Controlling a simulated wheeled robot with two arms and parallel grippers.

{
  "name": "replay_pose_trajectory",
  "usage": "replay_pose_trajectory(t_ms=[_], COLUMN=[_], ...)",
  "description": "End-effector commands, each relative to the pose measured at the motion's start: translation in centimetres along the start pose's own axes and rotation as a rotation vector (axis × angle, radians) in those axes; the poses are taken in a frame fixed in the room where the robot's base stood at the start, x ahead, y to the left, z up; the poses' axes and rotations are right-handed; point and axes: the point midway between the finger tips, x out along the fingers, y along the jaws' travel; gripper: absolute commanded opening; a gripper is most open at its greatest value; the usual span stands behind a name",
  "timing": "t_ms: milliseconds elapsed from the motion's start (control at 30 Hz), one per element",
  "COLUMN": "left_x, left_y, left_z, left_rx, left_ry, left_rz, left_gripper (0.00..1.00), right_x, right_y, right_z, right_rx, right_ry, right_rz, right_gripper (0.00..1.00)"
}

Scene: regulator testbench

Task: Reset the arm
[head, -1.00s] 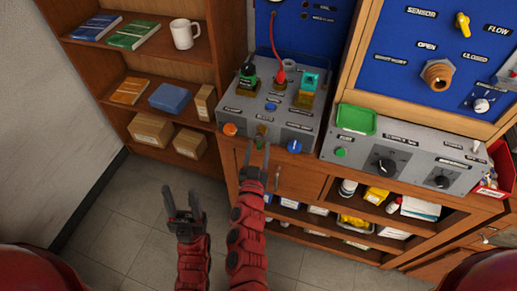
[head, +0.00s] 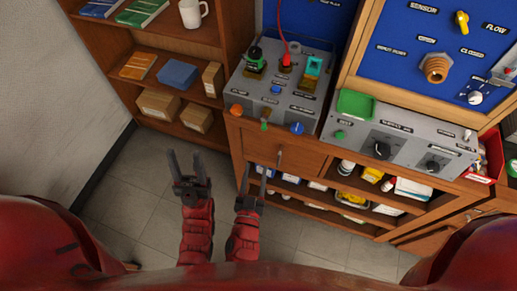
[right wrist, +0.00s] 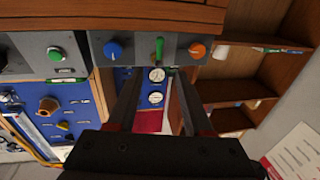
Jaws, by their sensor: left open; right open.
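My left gripper (head: 189,170) is open and empty, over the floor in front of the shelves. My right gripper (head: 255,180) is open and empty, just right of the left one and in front of the bench cabinet. In the right wrist view its two fingers (right wrist: 155,105) stand apart with nothing between them. The grey control box (head: 263,88) on the bench has an orange knob (head: 236,110), a green lever (head: 264,125) and a blue knob (head: 297,128) on its front. These three also show in the right wrist view beyond the fingers. Neither gripper touches anything.
A bookshelf (head: 165,60) with a mug and boxes is at left. The floor (head: 135,200) is clear.

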Motion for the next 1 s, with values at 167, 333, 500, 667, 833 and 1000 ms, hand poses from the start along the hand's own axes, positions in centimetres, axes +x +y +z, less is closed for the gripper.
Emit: replay_pose_trajectory(t_ms=[167,333,500,667,833,1000], left_x=[0.6,0.6,0.6,0.6,0.5,-0.3], left_y=[0.0,0.0,0.0,0.0,0.0,0.0], left_z=[-0.1,-0.1,-0.1,-0.1,-0.1,0.1], left_rx=[0.0,0.0,0.0,0.0,0.0,0.0], left_ry=[0.0,0.0,0.0,0.0,0.0,0.0], left_rz=[0.0,0.0,0.0,0.0,0.0,0.0], left_gripper=[0.5,0.5,0.5,0.5,0.5,0.5], right_x=[-1.9,-2.2,-2.1,-2.1,-2.0,0.1], right_y=[-0.1,-0.1,0.0,0.0,0.2,5.0], right_z=[0.0,0.1,0.1,0.1,0.0,-2.9], right_rx=[0.0,0.0,0.0,0.0,-0.001,-0.003], right_ry=[-0.001,0.0,0.0,0.0,0.009,0.219], right_rz=[-0.002,-0.001,-0.001,-0.001,0.002,0.06], right_gripper=[0.51,0.51,0.51,0.51,0.51,0.51])
